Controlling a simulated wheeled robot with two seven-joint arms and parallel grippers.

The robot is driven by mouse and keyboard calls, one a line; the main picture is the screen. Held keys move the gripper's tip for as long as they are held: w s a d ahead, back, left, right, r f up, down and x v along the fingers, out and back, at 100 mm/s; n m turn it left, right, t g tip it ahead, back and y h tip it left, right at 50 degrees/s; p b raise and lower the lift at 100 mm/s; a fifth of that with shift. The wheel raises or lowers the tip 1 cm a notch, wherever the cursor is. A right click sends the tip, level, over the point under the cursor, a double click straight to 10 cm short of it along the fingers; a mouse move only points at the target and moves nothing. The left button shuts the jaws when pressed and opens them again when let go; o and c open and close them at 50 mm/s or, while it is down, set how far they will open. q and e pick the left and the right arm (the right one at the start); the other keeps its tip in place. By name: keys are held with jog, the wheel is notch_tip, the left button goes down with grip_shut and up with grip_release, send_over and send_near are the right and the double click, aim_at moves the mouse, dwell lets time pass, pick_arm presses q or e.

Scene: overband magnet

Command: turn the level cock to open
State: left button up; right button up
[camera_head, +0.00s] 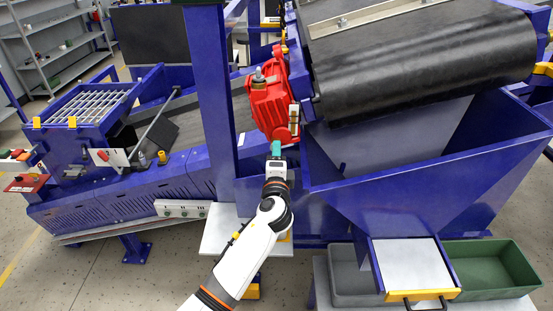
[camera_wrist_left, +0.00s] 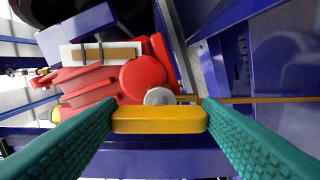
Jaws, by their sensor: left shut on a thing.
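The level cock's yellow lever (camera_wrist_left: 160,120) lies crosswise between the two green fingers of my left gripper (camera_wrist_left: 159,112) in the left wrist view. A finger touches each end of the lever, so the gripper is shut on it. A grey round pivot (camera_wrist_left: 158,97) sits just above the lever's middle. Behind it is the red gear housing (camera_wrist_left: 110,83). In the head view my left gripper (camera_head: 276,149) reaches up to the bottom of the red housing (camera_head: 268,100); the lever is hidden there. My right gripper is not in view.
A blue post (camera_head: 210,90) stands left of the housing. The black belt drum (camera_head: 420,62) and blue hopper (camera_head: 400,205) are close on the right. A green bin (camera_head: 515,268) stands at lower right. Open floor shows at lower left.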

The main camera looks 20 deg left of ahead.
pick_arm(q)
jog(key=o, duration=0.7)
jog(key=shift+w+a+r, duration=0.1)
jog(key=shift+r, duration=0.1)
jog(key=shift+o, duration=1.4)
jog(key=shift+f, duration=0.2)
jog(key=b+v, duration=0.2)
jog(key=v, duration=1)
jog(key=shift+b, duration=0.4)
